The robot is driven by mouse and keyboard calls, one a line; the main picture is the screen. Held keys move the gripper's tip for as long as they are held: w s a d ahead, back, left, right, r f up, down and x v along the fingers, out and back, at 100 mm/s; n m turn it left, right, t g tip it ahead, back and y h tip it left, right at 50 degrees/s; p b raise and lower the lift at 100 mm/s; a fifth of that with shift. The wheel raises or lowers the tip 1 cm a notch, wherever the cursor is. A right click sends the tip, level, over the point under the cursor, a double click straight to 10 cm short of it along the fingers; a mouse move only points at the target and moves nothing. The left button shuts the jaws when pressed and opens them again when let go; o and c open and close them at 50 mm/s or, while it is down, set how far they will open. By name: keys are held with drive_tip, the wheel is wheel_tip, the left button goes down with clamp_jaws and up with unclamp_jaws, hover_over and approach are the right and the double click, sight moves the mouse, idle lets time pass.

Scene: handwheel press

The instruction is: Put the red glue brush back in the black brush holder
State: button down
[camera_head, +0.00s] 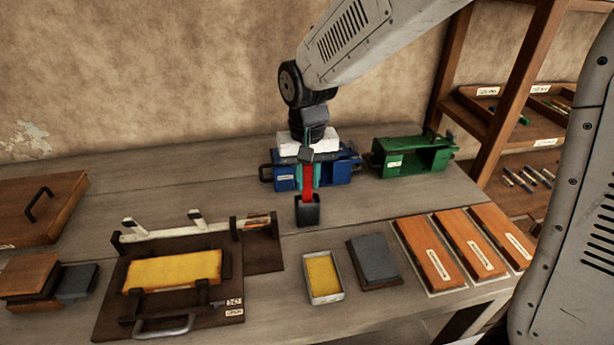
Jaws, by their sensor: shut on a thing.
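The red glue brush (308,180) is upright between the fingers of my gripper (307,176), which is shut on it. The black brush holder (307,211) stands on the table directly below the brush in this view. The lower end of the brush meets the holder's top opening in the picture. Whether the tip is inside the holder or just behind its rim I cannot tell. The brush's bristles are hidden.
A blue press (330,171) stands close behind my gripper, and a green one (415,155) to its right. In front are a tray with a yellow pad (322,277), a grey block (374,260) and several orange-brown boards (430,252). A dark fixture (262,252) lies left of the holder.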

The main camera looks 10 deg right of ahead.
drive_tip(key=c, duration=1.3)
unclamp_jaws()
wheel_tip(320, 180, up, 12)
drive_tip(key=shift+r, duration=0.1)
drive_tip(key=s+d+r, duration=0.3)
drive_tip(key=s+d, duration=0.8)
drive_tip(key=s, duration=0.1)
drive_tip(key=s+d+f, duration=0.2)
drive_tip(key=s, duration=0.4)
drive_tip(key=s+d+f+t, duration=0.1)
drive_tip(key=s+d+f, duration=0.1)
drive_tip(key=s, duration=0.4)
drive_tip(key=shift+s+d+f, duration=0.15)
drive_tip(key=shift+d+f, duration=0.05)
drive_tip(key=shift+d, duration=0.55)
